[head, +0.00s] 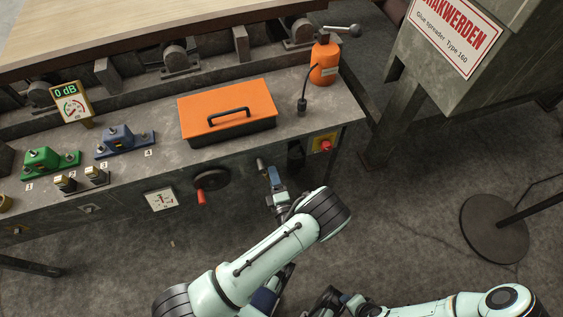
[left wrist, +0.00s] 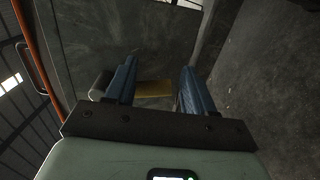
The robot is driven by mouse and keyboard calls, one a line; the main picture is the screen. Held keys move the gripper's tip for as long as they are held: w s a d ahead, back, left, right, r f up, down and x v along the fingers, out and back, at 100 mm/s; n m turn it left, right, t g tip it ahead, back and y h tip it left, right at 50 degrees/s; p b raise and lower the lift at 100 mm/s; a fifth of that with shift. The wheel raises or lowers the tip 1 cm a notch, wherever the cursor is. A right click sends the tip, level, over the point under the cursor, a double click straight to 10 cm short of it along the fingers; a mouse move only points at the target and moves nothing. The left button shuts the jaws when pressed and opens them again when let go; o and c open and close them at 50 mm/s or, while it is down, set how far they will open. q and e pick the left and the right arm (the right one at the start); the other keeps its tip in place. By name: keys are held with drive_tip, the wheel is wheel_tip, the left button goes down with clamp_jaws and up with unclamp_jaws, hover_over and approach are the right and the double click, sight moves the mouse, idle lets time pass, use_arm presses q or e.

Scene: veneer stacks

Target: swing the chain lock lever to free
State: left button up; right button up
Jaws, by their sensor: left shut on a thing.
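A short lever with a rounded grey-brown grip (head: 262,166) sticks out from the front of the machine bench, and I take it as the chain lock lever. My left gripper (head: 275,180) is at it, low in front of the bench, with blue fingers shut on it. In the left wrist view the grip (left wrist: 100,85) shows beside the left finger, and a brass-coloured plate (left wrist: 153,88) shows between the fingers (left wrist: 157,88). The exact contact is hidden. My right arm lies at the bottom of the head view, its gripper partly hidden behind my left arm.
A black handwheel with a red handle (head: 208,182) is left of the lever. A red button on a yellow plate (head: 325,145) is to its right. An orange toolbox (head: 228,115) and orange bottle (head: 323,62) stand on the bench. A round stand base (head: 492,228) is on the floor.

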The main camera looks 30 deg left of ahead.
use_arm(q)
drive_tip(key=o, duration=0.5)
drive_tip(key=shift+s+a+r+y, duration=0.3)
drive_tip(key=shift+s+a, duration=0.3)
drive_tip(key=shift+a, duration=0.25)
drive_tip(key=shift+s+r, duration=0.1)
drive_tip(key=shift+s+d, duration=0.35)
drive_tip(key=shift+d, duration=0.2)
drive_tip(key=shift+p+v, duration=0.6)
drive_tip(key=shift+v, duration=2.35)
drive_tip(key=shift+w, duration=0.15)
